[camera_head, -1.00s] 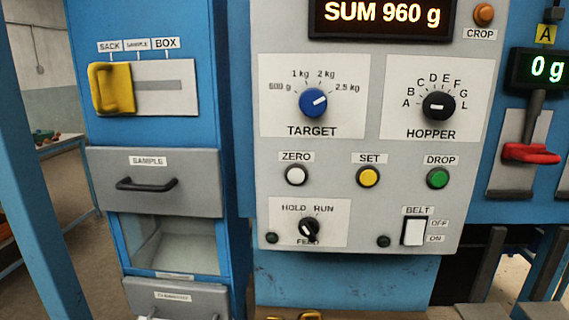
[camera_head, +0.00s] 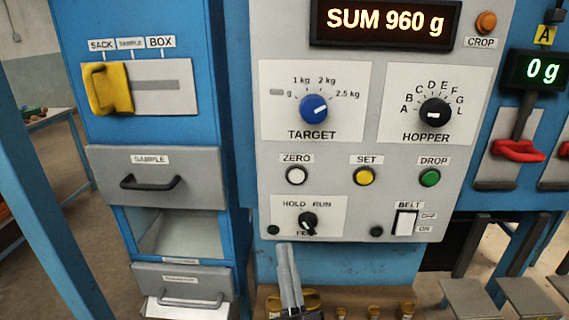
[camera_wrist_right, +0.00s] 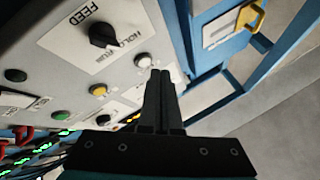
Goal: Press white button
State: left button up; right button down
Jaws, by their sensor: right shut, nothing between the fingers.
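The white button (camera_head: 296,176) sits under the ZERO label on the grey panel, left of the yellow SET button (camera_head: 364,176) and green DROP button (camera_head: 430,178). My right gripper (camera_head: 286,250) is shut and empty. In the head view it points up from below, its tips under the feed knob (camera_head: 308,222) and below the white button. In the right wrist view the shut fingertips (camera_wrist_right: 160,74) appear just beside the white button (camera_wrist_right: 143,60); their distance from the panel is hard to tell. My left gripper is not in view.
The target knob (camera_head: 314,108) and hopper knob (camera_head: 435,112) are above the buttons. The belt switch (camera_head: 404,222) is at lower right. A yellow slider handle (camera_head: 108,90) and sample drawer (camera_head: 155,178) are at left. Small brass-coloured pieces (camera_head: 374,312) stand below the panel.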

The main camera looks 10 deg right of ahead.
aim_at(296, 176)
notch_tip(296, 176, up, 8)
jog(key=s+m+t+h+p, duration=0.1)
jog(key=s+m+h, duration=0.1)
jog(key=m+h, duration=0.1)
jog(key=shift+d+m+t+h, duration=0.3)
jog(key=shift+d+t+h, duration=0.1)
jog(key=shift+w, duration=0.15)
jog(key=shift+w+d+b, duration=0.35)
jog(key=shift+w+b, duration=0.1)
jog(key=shift+w, duration=0.95)
jog(key=shift+w+d+b, duration=0.4)
jog(key=shift+w, duration=1)
jog(key=shift+w+d+b, duration=0.35)
jog(key=shift+w+b, duration=0.1)
jog(key=shift+w, duration=0.95)
jog(key=shift+w+d, duration=0.1)
jog(key=shift+w, duration=0.3)
